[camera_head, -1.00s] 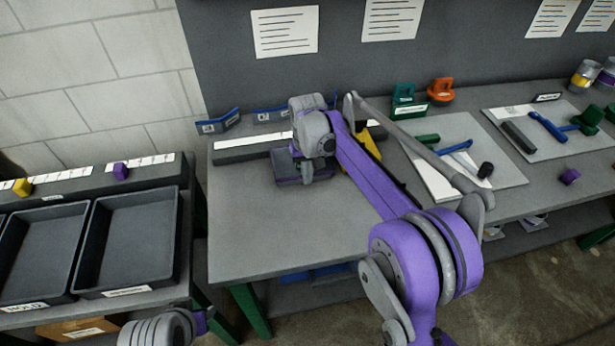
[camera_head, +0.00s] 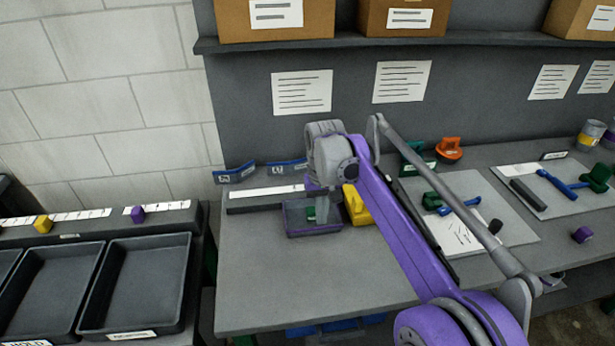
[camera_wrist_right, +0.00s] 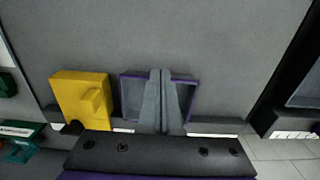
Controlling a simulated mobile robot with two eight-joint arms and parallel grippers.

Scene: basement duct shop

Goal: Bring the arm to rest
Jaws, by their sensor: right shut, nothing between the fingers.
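My right arm reaches in from the lower right. Its right gripper (camera_head: 322,215) points down over the small purple-rimmed tray (camera_head: 293,230) on the workbench (camera_head: 300,285). In the right wrist view the two grey fingers (camera_wrist_right: 160,125) are together with nothing between them. The purple-rimmed tray (camera_wrist_right: 190,82) shows behind them there, partly hidden. I cannot tell the exact gap between fingertips and tray. My left gripper is not in view.
A yellow block-like object (camera_head: 357,205) stands right beside the tray, also in the wrist view (camera_wrist_right: 75,100). Grey boards (camera_head: 470,190) with tools lie to the right. Dark bins (camera_head: 188,290) stand left. A shelf with cardboard boxes (camera_head: 275,22) is above. The bench front is clear.

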